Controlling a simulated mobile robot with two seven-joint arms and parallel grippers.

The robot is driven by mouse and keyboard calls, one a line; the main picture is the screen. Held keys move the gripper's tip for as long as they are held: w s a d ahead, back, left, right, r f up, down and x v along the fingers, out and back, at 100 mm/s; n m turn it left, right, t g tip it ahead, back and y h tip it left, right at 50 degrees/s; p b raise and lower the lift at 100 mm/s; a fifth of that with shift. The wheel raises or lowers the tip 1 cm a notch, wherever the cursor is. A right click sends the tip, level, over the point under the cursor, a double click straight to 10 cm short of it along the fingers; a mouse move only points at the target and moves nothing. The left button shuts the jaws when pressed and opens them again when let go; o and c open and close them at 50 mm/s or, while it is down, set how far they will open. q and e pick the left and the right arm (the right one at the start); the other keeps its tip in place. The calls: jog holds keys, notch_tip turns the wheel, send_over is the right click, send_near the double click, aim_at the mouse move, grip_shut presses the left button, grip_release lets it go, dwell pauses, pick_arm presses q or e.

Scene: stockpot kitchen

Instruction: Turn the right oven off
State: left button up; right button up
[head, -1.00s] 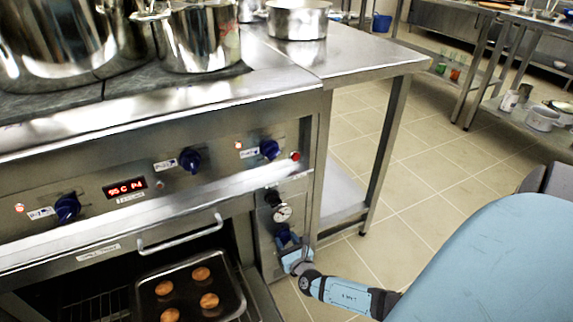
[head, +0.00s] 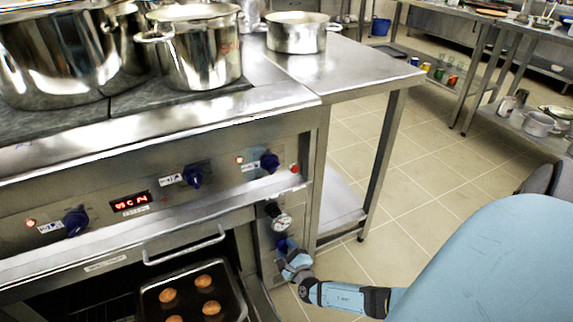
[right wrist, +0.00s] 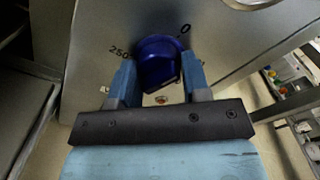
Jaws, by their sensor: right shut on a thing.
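The right oven's control is a blue knob (right wrist: 158,62) on a metal panel, with a "0" mark at its upper right and "250" at its left in the right wrist view. In the head view the knob (head: 284,244) shows below a round gauge, partly hidden by my gripper. My right gripper (head: 293,262) is at the knob; in the right wrist view its two blue fingers (right wrist: 157,78) are on either side of it, shut on it. A small indicator light (right wrist: 161,99) shows just below the knob. My left gripper is out of view.
The round gauge (head: 281,222) and a black knob (head: 272,209) sit above. To the left, an open oven holds a tray (head: 232,291) of buns. More blue knobs (head: 195,175) and a red "95C" display (head: 129,201) line the panel. Pots (head: 192,50) stand on top. The tiled floor (head: 400,200) at right is clear.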

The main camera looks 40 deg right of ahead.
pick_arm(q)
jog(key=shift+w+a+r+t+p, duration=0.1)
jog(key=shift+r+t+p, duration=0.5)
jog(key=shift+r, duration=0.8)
pick_arm(e)
jog(key=shift+n, duration=1.4)
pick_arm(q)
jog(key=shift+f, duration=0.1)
pick_arm(e)
jog(key=o, duration=0.9)
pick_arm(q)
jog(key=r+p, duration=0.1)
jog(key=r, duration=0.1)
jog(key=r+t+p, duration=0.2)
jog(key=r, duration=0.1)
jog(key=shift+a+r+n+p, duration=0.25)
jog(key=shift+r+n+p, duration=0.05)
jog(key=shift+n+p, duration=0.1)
pick_arm(e)
jog(key=v, duration=1.4)
